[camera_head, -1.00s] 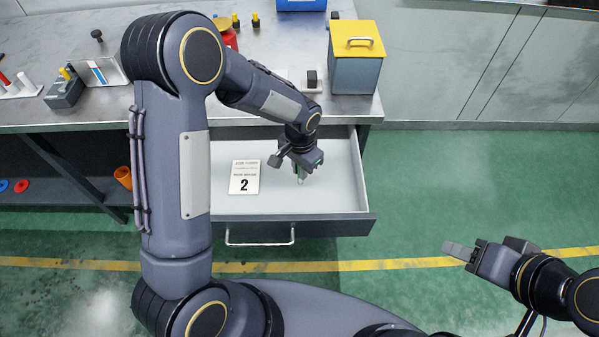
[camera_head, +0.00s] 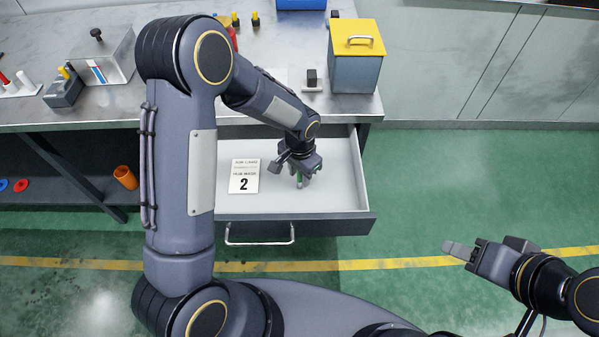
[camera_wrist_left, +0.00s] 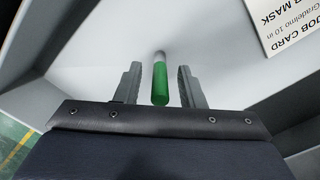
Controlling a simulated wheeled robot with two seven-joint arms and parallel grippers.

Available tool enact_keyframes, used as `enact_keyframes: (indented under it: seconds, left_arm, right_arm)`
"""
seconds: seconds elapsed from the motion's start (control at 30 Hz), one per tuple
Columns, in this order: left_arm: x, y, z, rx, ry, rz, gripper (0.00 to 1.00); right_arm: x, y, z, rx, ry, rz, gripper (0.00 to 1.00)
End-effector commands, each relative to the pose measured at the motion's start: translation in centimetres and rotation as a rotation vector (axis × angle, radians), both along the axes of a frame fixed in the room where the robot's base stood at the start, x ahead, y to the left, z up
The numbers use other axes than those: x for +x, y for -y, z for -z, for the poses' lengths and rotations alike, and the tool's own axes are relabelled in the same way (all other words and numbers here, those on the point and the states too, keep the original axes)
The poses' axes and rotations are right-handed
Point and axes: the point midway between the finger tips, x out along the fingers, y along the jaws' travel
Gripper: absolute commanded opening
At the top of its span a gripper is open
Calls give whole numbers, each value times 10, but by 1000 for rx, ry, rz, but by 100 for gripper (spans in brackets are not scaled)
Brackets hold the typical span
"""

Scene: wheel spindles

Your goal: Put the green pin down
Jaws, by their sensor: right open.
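The green pin (camera_wrist_left: 160,84) has a green near end and a pale grey far end. In the left wrist view it lies between the two fingers of my left gripper (camera_wrist_left: 158,85), with a gap on each side. My left gripper (camera_head: 303,180) is open inside the pulled-out drawer (camera_head: 340,180), and a bit of the green pin (camera_head: 299,182) shows under it in the head view. I cannot tell whether the pin stands or leans. My right gripper (camera_head: 461,249) is open and empty over the floor at the right.
A job card (camera_head: 244,176) marked 2 lies in the drawer, left of my left gripper. The drawer's front wall and handle (camera_head: 260,236) face me. On the bench stand a yellow-lidded box (camera_head: 357,70) and a small black-topped part (camera_head: 312,80). The drawer's right part is clear.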

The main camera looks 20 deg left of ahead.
Motion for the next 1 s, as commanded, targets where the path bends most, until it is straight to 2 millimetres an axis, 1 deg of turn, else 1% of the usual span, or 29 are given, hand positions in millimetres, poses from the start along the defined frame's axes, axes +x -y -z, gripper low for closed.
enact_keyframes:
  seconds: [0.07,0.17,0.4,0.5,0.6,0.73,0.9,0.97,1.0]
  left_arm:
    - [0,0,-6,0,1,0,36]
    - [1,0,-19,-2,5,-1,36]
    - [1,0,-71,-3,7,0,36]
    - [1,0,-91,-2,6,-1,36]
    - [1,0,-107,-1,4,-1,36]
    - [0,0,-119,-1,2,0,36]
    - [0,0,-124,-2,1,-1,36]
    - [-2,-3,-127,-8,4,-10,36]
    - [-5,-6,-132,-18,10,-23,36]
  right_arm:
    - [0,0,-5,0,0,0,46]
    - [0,0,-3,0,0,0,46]
    - [0,0,-2,0,0,0,46]
    - [0,0,-3,0,0,0,46]
    - [0,0,-3,0,0,0,46]
    - [0,0,-3,0,0,0,46]
    - [0,0,-3,0,0,0,46]
    - [0,0,-3,0,0,0,46]
    - [0,0,-3,0,0,0,46]
